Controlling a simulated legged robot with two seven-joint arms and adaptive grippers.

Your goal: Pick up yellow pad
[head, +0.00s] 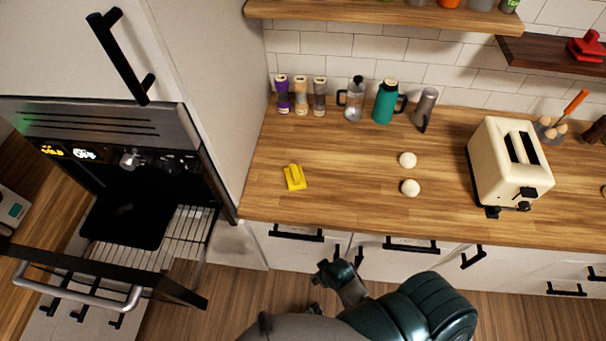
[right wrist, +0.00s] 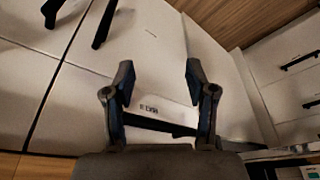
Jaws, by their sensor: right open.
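The yellow pad (head: 295,177) lies on the wooden countertop (head: 330,205), near its left end and front edge. It has a raised grip on top. My right gripper (head: 335,272) is in front of the counter, below the countertop edge and apart from the pad. In the right wrist view my right gripper (right wrist: 159,75) is open, with nothing between its fingers and white cabinet fronts beyond. The pad is not in the right wrist view. My left gripper is not in view.
Two white round items (head: 408,160) sit right of the pad, then a cream toaster (head: 508,165). Spice jars (head: 300,96), a glass press (head: 353,100) and a teal flask (head: 386,102) stand at the back. An open oven door (head: 100,285) juts out left. Counter around the pad is clear.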

